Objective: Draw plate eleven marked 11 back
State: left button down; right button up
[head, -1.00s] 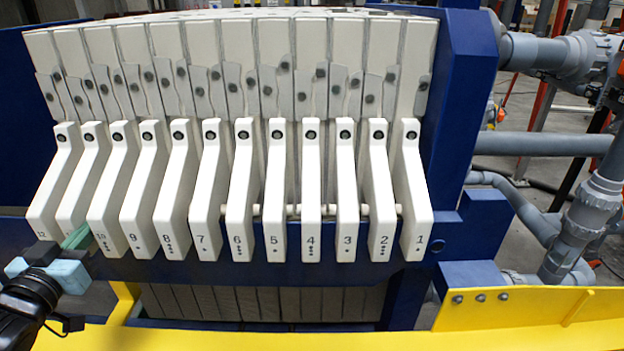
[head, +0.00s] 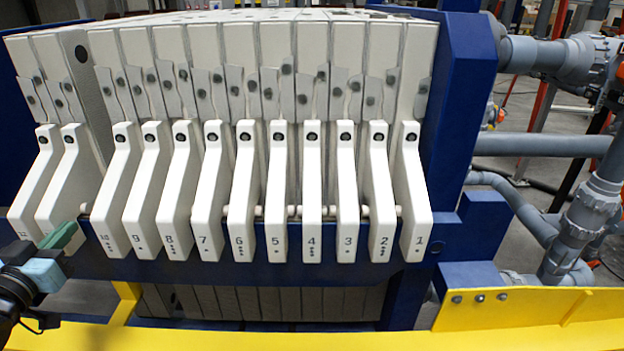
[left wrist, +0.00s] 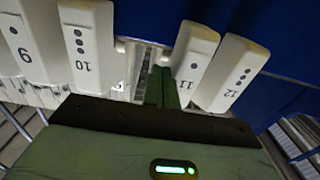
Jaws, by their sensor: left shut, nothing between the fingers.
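Plate eleven has a white handle (head: 62,185) at the left of the row in the head view. Its mark 11 (left wrist: 187,84) reads upside down in the left wrist view. My left gripper (head: 62,237) is shut with nothing between its green fingers. The fingers (left wrist: 160,86) stand in the gap between the handles of plates ten and eleven, right beside eleven's handle on the side facing ten. They seem to touch it, though the exact contact is hard to see. In the head view they cover the handle's lower end. My right gripper is not in view.
Plate twelve's handle (head: 36,180) is close to the left of eleven. Plate ten's handle (head: 117,185) heads the close row down to plate one (head: 410,190). A grey plate face (head: 84,75) shows in the open gap. A yellow beam (head: 240,338) runs along the front.

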pick_arm(q)
jog(key=shift+w+a, duration=0.15)
jog(key=shift+a, duration=1.35)
jog(key=shift+w+a, duration=0.1)
jog(key=shift+a, duration=1.4)
jog(key=shift+s+d+p, duration=0.2)
jog(key=shift+s+p, duration=0.15)
jog(key=p, duration=0.4)
send_near(47, 233)
jog(key=w+a, duration=0.1)
jog(key=w, duration=0.1)
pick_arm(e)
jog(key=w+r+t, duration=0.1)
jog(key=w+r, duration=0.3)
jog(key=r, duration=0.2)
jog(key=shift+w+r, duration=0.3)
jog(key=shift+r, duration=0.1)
